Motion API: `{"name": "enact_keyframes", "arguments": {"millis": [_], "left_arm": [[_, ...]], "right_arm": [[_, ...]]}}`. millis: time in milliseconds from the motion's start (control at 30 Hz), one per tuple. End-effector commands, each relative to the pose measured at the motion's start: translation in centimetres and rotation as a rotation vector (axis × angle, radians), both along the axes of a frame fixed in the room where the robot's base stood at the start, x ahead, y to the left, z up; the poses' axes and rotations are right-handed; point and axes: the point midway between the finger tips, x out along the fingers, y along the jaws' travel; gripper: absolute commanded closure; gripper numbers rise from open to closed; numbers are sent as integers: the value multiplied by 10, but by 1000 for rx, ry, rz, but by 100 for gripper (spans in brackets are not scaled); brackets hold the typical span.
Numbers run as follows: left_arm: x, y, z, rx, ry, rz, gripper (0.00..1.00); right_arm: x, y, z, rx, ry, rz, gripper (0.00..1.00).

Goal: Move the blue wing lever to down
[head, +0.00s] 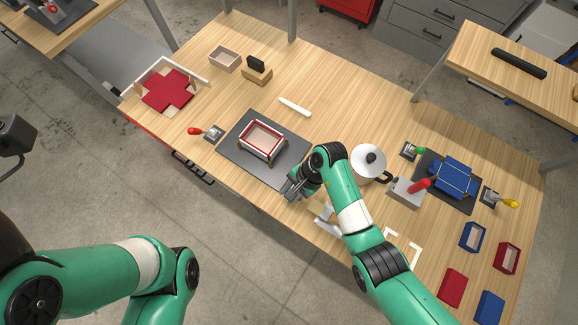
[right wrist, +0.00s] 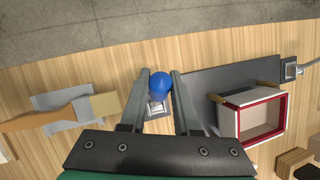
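The blue wing lever shows in the right wrist view as a round blue knob (right wrist: 160,85) on a small metal base beside the dark forming plate (right wrist: 215,88). My right gripper (right wrist: 160,72) has its two fingers apart, one on each side of the knob; I cannot tell whether they touch it. In the head view my right gripper (head: 289,191) is at the plate's lower right edge and hides the blue lever. A red-rimmed box (head: 262,140) stands on the plate. My left gripper is out of the picture; only my left arm shows.
A red-knobbed lever (head: 196,131) is at the plate's left. A white kettle-like pot (head: 368,162) and a grey box with a red handle (head: 408,190) stand right of my right arm. A second station with a blue blank (head: 454,177) is farther right.

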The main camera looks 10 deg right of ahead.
Motion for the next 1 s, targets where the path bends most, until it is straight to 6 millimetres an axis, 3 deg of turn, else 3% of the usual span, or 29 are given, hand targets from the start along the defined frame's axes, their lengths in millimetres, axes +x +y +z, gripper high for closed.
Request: {"name": "enact_keyframes", "arguments": {"millis": [33, 133, 1000], "left_arm": [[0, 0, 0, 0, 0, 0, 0], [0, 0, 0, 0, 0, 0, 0], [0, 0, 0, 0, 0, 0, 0]], "right_arm": [[0, 0, 0, -1, 1, 0, 82], [0, 0, 0, -1, 1, 0, 100], [0, 0, 0, -1, 1, 0, 100]]}}
